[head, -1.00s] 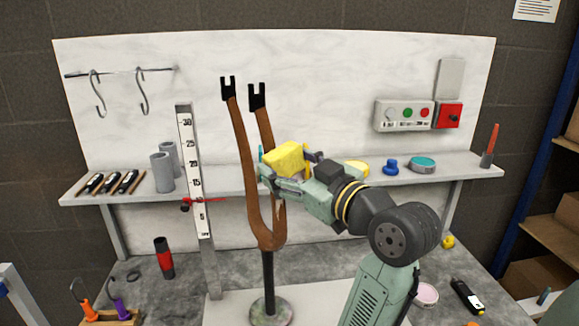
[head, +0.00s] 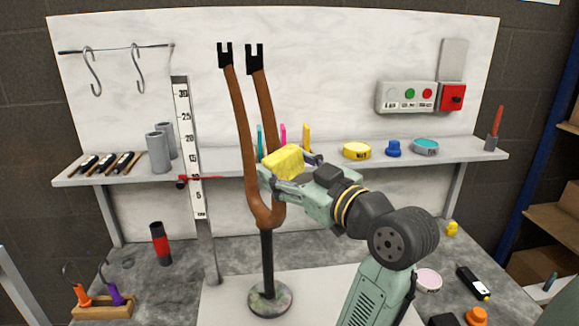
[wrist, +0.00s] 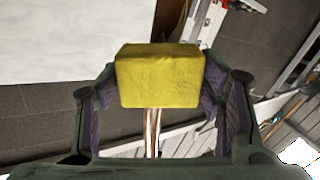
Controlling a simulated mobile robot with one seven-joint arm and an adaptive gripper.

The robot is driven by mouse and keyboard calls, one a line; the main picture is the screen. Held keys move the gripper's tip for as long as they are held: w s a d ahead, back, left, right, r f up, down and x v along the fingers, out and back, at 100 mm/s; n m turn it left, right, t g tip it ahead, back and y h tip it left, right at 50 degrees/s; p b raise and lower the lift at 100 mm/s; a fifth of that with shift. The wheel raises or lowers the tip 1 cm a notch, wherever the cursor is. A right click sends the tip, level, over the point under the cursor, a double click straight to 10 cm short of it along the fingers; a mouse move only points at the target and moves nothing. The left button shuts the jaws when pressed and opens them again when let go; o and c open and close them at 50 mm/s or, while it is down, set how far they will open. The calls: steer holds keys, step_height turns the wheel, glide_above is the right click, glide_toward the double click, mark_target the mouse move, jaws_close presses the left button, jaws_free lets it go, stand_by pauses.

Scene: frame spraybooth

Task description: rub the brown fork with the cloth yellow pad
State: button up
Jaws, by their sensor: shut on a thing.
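The brown fork (head: 243,125) stands upright on a black post with a round base (head: 270,299), its two prongs ending in black tips. My gripper (head: 287,168) is shut on the yellow pad (head: 282,161), just right of the fork's lower prongs in the head view. The pad overlaps the right prong in that view; I cannot tell whether it touches. In the wrist view the pad (wrist: 160,76) sits between both fingers, and a narrow brown-white strip shows below it.
A shelf (head: 330,161) behind holds grey cylinders (head: 158,152), a yellow tin (head: 356,151), a blue knob (head: 393,148) and a teal-topped tin (head: 425,146). A measuring post (head: 190,150) stands left of the fork. A red-black tube (head: 160,243) stands on the bench.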

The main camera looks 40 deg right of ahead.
step_height(320, 180, down, 7)
steer(key=b, duration=0.6)
steer(key=shift+f, duration=0.15)
steer(key=shift+s, duration=0.1)
steer(key=s, duration=0.6)
steer(key=shift+a, duration=0.15)
stand_by(0.4)
steer(key=s, duration=0.3)
stand_by(0.5)
